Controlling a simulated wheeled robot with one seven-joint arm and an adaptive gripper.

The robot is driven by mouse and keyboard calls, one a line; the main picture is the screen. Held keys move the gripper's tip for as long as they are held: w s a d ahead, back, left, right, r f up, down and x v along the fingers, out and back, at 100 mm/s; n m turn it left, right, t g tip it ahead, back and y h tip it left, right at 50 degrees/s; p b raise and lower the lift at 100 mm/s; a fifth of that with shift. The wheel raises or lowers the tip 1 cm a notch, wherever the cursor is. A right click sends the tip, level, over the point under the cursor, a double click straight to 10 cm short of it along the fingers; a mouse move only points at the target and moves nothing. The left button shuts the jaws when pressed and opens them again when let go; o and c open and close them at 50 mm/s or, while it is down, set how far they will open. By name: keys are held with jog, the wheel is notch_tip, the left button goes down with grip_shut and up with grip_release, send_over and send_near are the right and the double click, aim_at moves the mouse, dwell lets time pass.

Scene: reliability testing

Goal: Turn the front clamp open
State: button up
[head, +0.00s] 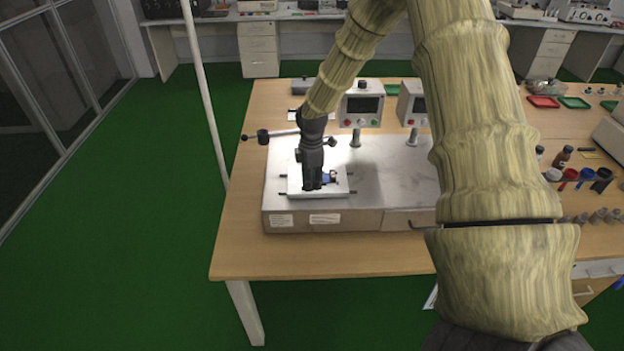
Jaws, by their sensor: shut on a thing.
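A metal test box (380,175) stands on the wooden table, with a light plate (298,186) on its top near the front left. A small blue part (329,179) shows on this plate. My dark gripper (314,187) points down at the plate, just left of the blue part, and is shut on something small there. The front clamp is mostly hidden behind my gripper, so I cannot tell its angle. A bar with dark knobs (263,136) lies behind my gripper, above the box's back left.
Bottles (562,157), cups and small red and green trays (543,102) stand on the right. A white pole (203,90) rises left of the table. The table's front left is clear.

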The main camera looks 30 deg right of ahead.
jog(key=shift+w+r, duration=0.1)
jog(key=shift+w, duration=0.05)
jog(key=o, duration=1)
jog(key=shift+o, duration=0.2)
notch_tip(320, 180, up, 12)
jog(key=shift+d, duration=0.1)
dwell(0.4)
